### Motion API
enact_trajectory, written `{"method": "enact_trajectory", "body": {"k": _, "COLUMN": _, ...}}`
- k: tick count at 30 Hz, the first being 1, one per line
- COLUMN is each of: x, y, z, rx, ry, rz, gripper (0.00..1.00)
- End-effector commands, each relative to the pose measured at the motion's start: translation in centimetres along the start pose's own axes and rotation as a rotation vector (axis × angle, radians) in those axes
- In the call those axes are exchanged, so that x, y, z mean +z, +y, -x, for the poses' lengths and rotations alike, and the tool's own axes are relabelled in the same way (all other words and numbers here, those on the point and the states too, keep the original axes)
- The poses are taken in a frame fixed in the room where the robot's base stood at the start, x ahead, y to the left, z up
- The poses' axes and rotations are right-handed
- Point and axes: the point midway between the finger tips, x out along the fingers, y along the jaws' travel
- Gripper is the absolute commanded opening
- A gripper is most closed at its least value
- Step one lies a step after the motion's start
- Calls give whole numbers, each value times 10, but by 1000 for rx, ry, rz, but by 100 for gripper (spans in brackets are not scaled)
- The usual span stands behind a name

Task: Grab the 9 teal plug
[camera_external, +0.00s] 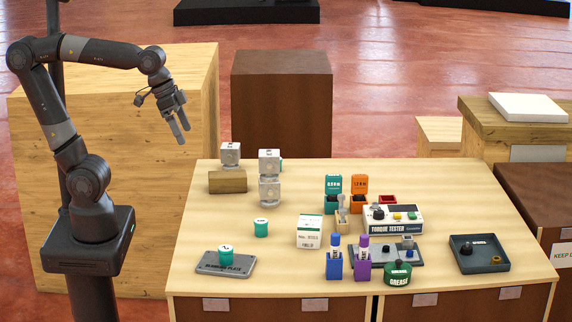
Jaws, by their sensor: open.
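One teal plug (226,256) with a white top stands on the dark grey plate (247,266) at the table's front left. A second teal, white-topped piece (261,229) stands on the bare wood behind and right of the plate. A bit of another teal thing (281,165) shows behind the stacked grey blocks; most of it is hidden. The marks on the white tops are too small to read, so I cannot tell which is the 9. My gripper (181,131) is open and empty, pointing down, high at the table's back left, apart from all of these.
Grey blocks (269,175) are stacked mid-table; another sits on a wooden block (228,182). A white box (310,231), blue and purple holders, a green grease tin (398,274), a torque tester (393,219) and a dark tray (479,265) fill the centre and right.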

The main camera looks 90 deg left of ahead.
Motion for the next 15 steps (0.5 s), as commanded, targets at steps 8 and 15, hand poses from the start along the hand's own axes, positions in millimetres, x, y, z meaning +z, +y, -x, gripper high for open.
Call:
{"method": "enact_trajectory", "body": {"k": 8, "x": 57, "y": -22, "z": -10, "rx": -34, "ry": 88, "rz": -6, "gripper": 100}}
{"method": "enact_trajectory", "body": {"k": 15, "x": 66, "y": -25, "z": -14, "rx": -40, "ry": 102, "rz": -11, "gripper": 98}}
